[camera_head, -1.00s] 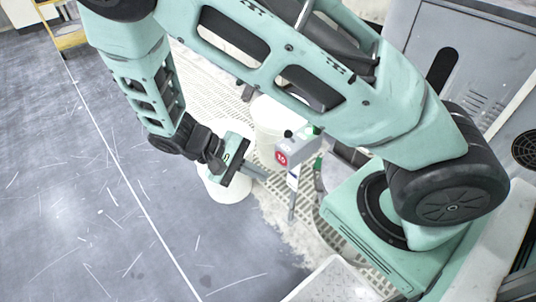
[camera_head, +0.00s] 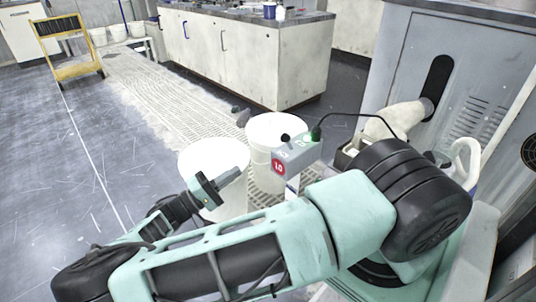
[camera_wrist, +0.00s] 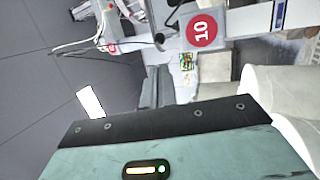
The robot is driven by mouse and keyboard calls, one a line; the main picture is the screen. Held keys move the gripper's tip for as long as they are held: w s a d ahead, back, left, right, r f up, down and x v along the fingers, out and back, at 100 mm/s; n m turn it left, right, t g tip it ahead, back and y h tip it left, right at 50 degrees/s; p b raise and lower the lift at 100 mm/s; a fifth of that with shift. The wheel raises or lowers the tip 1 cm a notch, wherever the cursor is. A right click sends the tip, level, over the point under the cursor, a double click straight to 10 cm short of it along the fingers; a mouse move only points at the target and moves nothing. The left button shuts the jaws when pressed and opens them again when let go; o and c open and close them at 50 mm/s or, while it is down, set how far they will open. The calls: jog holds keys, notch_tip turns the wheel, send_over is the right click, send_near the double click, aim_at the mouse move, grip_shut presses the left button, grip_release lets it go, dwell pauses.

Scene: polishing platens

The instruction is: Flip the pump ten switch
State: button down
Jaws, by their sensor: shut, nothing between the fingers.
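The pump ten switch box (camera_head: 297,156) is a small grey box with a red round "10" label on its front, standing on a post in the head view. A black knob (camera_head: 285,138) sticks up from its top left, and a green part with a black cable sits at its top right. In the wrist view the box (camera_wrist: 235,27) and its red label appear sideways near the top. My gripper (camera_head: 245,170) is shut and empty, to the left of the box and pointing at it, apart from it in the head view. Its grey fingers (camera_wrist: 157,85) show in the wrist view.
Two white buckets, one (camera_head: 200,160) behind my gripper and one (camera_head: 272,128) behind the box, stand close by. A grey cabinet (camera_head: 480,90) is at right. A long white counter (camera_head: 240,60) and a yellow cart (camera_head: 70,55) stand farther back. The left floor is open.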

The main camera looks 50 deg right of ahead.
aim_at(287, 142)
jog(key=shift+w, duration=0.1)
dwell(0.3)
jog(key=b+x, duration=0.1)
jog(key=x, duration=1.3)
jog(key=shift+r, duration=0.15)
